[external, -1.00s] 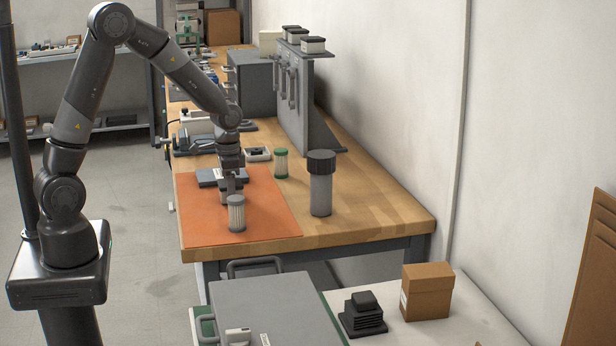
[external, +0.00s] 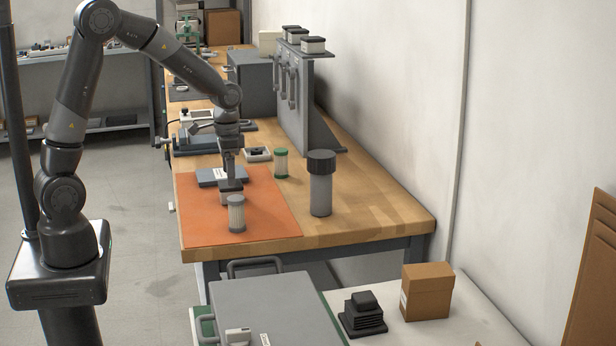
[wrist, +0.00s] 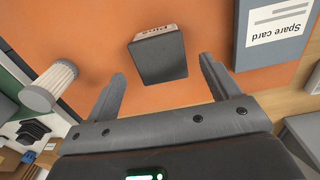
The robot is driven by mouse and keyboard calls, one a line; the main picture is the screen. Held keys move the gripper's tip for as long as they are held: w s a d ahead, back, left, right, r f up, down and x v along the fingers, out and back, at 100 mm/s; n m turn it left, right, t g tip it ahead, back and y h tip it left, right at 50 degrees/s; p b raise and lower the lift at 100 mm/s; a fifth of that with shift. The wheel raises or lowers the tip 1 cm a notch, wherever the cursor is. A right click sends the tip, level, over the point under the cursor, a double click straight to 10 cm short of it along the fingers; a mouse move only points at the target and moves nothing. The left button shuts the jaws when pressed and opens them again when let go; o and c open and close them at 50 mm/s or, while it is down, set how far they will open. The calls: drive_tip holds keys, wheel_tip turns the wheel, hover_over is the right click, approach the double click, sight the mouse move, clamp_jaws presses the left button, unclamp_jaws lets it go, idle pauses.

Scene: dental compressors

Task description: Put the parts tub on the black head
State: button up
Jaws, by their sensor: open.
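A small box with a dark grey top and a pale printed side, which I take for the parts tub (wrist: 158,55), lies on the orange mat in the wrist view. In the external view it sits just below my gripper (external: 231,184) and is partly covered by it. My gripper is open, with a finger to either side of the box in the wrist view (wrist: 163,70); contact cannot be told. The black head (external: 362,314), a stepped, finned block, stands on the pale surface at the front right. It also shows at the left of the wrist view (wrist: 32,131).
A ribbed pale filter (external: 236,214) stands on the orange mat (external: 270,222) close to the gripper. A grey "Spare card" item (wrist: 275,35) lies beside it. A tall grey cylinder (external: 321,190) stands right. A grey case (external: 275,305) and a cardboard box (external: 427,292) flank the black head.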

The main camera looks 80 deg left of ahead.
wheel_tip(320, 180, up, 7)
drive_tip(key=shift+f, duration=0.15)
drive_tip(key=s+d+r+t, duration=0.2)
drive_tip(key=s+d+r, duration=0.3)
drive_tip(key=s+d, duration=0.2)
drive_tip(key=s+d+r+t, duration=0.3)
drive_tip(key=s+d+r, duration=0.2)
drive_tip(key=s, duration=0.7)
drive_tip(key=shift+d, duration=1.25)
drive_tip(key=shift+o, duration=0.5)
drive_tip(key=shift+s+d+f+t, duration=0.1)
drive_tip(key=shift+s+d+t, duration=0.05)
drive_tip(key=shift+s, duration=0.25)
drive_tip(key=shift+s+d+f+t, duration=0.1)
drive_tip(key=shift+s+t, duration=0.05)
drive_tip(key=shift+s, duration=0.2)
drive_tip(key=shift+w, duration=0.15)
